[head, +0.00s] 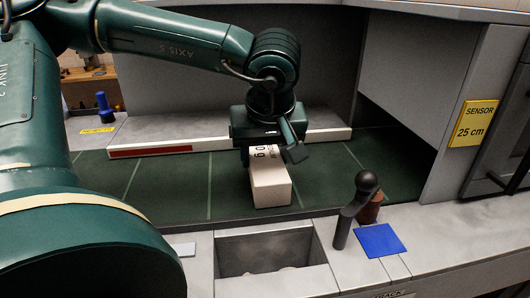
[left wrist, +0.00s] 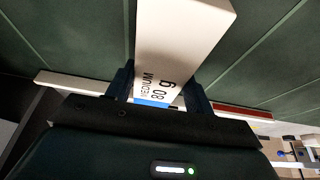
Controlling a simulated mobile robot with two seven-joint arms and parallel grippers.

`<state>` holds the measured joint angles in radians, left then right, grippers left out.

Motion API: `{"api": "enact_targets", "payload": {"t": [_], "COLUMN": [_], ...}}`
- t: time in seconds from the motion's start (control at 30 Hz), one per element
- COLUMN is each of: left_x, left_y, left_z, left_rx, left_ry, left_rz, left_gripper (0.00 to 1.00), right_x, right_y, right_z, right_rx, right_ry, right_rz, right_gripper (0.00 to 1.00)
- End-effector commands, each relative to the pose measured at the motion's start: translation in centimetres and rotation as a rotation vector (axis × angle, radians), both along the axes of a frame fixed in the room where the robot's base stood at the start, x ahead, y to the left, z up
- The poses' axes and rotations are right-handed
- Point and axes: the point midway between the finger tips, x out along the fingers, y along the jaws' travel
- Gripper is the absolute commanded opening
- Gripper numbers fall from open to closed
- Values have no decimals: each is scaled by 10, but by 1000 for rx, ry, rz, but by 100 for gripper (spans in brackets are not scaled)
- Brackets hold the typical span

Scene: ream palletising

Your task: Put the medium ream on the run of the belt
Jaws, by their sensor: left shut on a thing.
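The medium ream (head: 271,188) is a white block with dark print, at the belt (head: 160,190) in the middle of the head view. In the left wrist view the ream (left wrist: 185,40) reads "MEDIUM" and "80 g". My left gripper (head: 268,150) is shut on the ream's far end, with a finger on each side in the left wrist view (left wrist: 158,98). The belt is dark green with lighter cross lines. I cannot tell whether the ream's underside touches the belt. My right gripper is not in view.
A low rail (head: 235,143) with a red strip runs behind the belt. In front are a recessed bin (head: 222,245), a black-knobbed lever (head: 355,212) and a blue pad (head: 381,240). A yellow sensor sign (head: 473,123) is at right. The belt is clear on both sides of the ream.

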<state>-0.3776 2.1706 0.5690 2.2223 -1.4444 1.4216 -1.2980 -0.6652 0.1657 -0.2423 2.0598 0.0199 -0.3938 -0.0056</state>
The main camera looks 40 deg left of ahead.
Motion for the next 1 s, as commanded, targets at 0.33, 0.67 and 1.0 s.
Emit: {"api": "enact_targets", "payload": {"t": [0.33, 0.67, 1.0], "left_x": [0, 0, -16], "left_y": [0, -1, -21], "left_z": [-1, 4, 67], "left_rx": [0, 1, 2], "left_ry": [0, -2, -7], "left_rz": [0, 1, 1], "left_gripper": [74, 74, 74], "right_x": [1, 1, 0], "right_y": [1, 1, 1], "right_z": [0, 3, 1], "right_rx": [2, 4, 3], "right_ry": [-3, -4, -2], "right_rz": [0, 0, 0], "right_gripper": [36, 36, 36]}}
